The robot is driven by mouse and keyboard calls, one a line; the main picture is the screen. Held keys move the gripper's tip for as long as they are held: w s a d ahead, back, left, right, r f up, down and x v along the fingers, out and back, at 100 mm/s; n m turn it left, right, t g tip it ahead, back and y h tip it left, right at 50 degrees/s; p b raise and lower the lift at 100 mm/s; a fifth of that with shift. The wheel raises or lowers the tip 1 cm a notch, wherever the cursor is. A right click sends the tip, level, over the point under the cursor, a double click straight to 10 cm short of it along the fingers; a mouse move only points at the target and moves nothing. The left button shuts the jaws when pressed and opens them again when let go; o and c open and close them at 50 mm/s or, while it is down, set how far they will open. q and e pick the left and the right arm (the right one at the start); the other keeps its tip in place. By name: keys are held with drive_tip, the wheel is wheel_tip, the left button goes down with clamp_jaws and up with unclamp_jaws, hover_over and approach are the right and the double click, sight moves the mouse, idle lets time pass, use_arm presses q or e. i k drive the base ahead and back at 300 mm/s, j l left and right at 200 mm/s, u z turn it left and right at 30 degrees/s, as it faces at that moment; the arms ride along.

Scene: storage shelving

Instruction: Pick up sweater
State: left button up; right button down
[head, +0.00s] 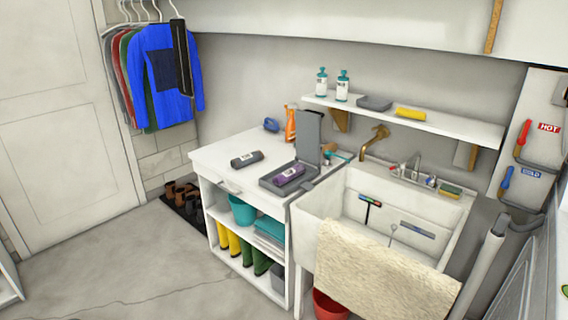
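Several sweaters hang on white hangers at the upper left in the head view. The front one is a bright blue sweater (165,85) with a dark patch on its chest. Behind it, edges of green, red and grey garments (118,70) show. A dark narrow item hangs in front of the blue sweater's right side; I cannot tell what it is. Neither of my grippers shows in this view.
A white cabinet (215,163) with boots and a teal bucket stands in the middle, beside a utility sink (323,195) with a cream towel (375,270) over its front. Shoes (183,195) lie on a dark mat below the sweaters. The grey floor at left is clear.

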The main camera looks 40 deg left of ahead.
sight(286, 176)
drive_tip(key=i+j, duration=0.15)
drive_tip(key=j, duration=0.2)
drive_tip(key=i+j, duration=0.15)
drive_tip(key=j, duration=0.2)
drive_tip(key=i+j, duration=0.1)
drive_tip(key=j, duration=0.2)
drive_tip(key=i+j, duration=0.15)
drive_tip(key=j, duration=0.2)
